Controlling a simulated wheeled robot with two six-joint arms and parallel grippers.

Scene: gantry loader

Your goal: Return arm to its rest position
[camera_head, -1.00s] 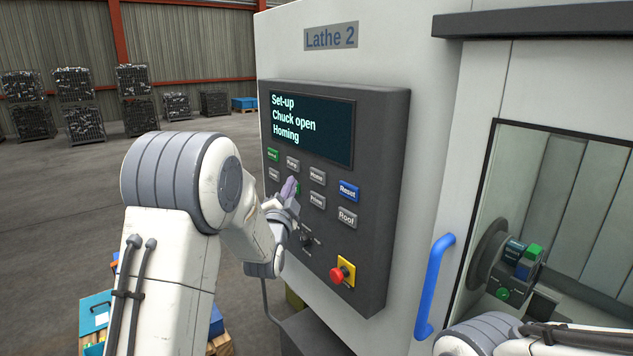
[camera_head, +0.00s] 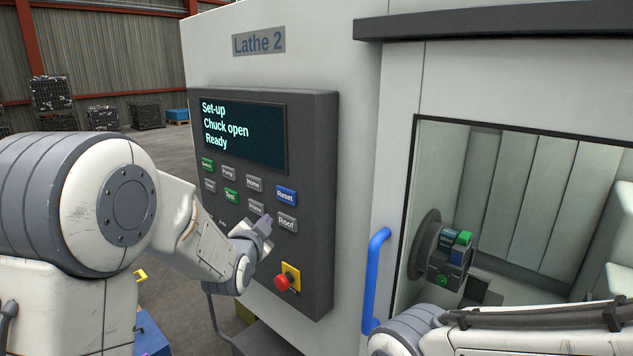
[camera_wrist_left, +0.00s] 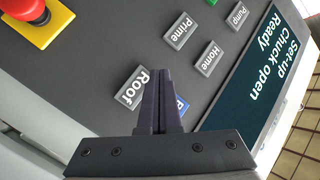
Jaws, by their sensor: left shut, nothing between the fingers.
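My left gripper (camera_head: 264,226) is shut and empty in front of the control panel (camera_head: 312,200) of Lathe 2, close to the Roof button (camera_head: 287,223). In the left wrist view its closed fingers (camera_wrist_left: 160,85) point at the panel between the Roof button (camera_wrist_left: 131,88) and the partly hidden blue Reset button (camera_wrist_left: 182,103). I cannot tell whether the fingertips touch the panel. The screen (camera_head: 243,136) reads "Set-up, Chuck open, Ready". My right arm (camera_head: 540,318) shows at the bottom right; its gripper is out of view.
A red emergency stop (camera_head: 284,282) on a yellow base sits low on the panel. A blue door handle (camera_head: 375,280) stands out right of the panel. Behind the window is the lathe chuck (camera_head: 428,245). Wire crates (camera_head: 103,117) stand far back on open floor.

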